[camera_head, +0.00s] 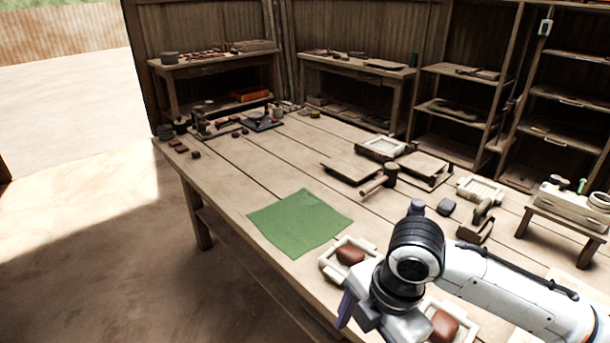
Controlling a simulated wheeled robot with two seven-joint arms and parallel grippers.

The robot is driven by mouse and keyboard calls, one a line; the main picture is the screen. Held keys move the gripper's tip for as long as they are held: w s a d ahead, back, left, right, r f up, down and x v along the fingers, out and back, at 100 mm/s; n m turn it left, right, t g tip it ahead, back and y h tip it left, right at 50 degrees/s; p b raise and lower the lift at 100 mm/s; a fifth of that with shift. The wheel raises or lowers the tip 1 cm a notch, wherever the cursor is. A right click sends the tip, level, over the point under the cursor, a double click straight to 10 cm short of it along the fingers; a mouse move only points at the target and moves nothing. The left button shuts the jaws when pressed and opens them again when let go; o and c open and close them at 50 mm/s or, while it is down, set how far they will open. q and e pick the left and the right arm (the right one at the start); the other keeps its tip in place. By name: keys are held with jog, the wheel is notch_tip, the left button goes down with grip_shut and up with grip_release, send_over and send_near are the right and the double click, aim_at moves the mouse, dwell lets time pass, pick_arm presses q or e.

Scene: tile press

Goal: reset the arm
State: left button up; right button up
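My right arm (510,283) comes in from the right edge over the near right part of the wooden table (240,170). Its black wrist joint is above the table's front. My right gripper (352,306) points down and left at the front edge, with one purplish-grey finger part showing. The rest of it is hidden by the wrist, so its opening cannot be made out. A white tile frame (333,262) with a reddish-brown clay piece (350,254) lies just behind it. My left arm and gripper are not in view.
A green cloth (299,222) lies flat near the front edge. A wooden mallet (388,177), flat boards (350,168) and a dark block (446,207) lie behind the arm. A second reddish clay piece (444,325) is beside the wrist. The table's left middle is clear.

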jog(key=a+f+m+t+y, duration=0.4)
jog(key=a+f+m+y, duration=0.3)
jog(key=f+m, duration=0.45)
jog(key=s+d+f+m+t+h, duration=0.4)
jog(key=s+d+f+m+h, duration=0.2)
jog(key=s+d+f+m, duration=0.4)
jog(key=s+d+f, duration=0.1)
jog(key=d, duration=0.3)
jog(key=shift+s+d, duration=0.15)
jog(key=shift+s, duration=0.15)
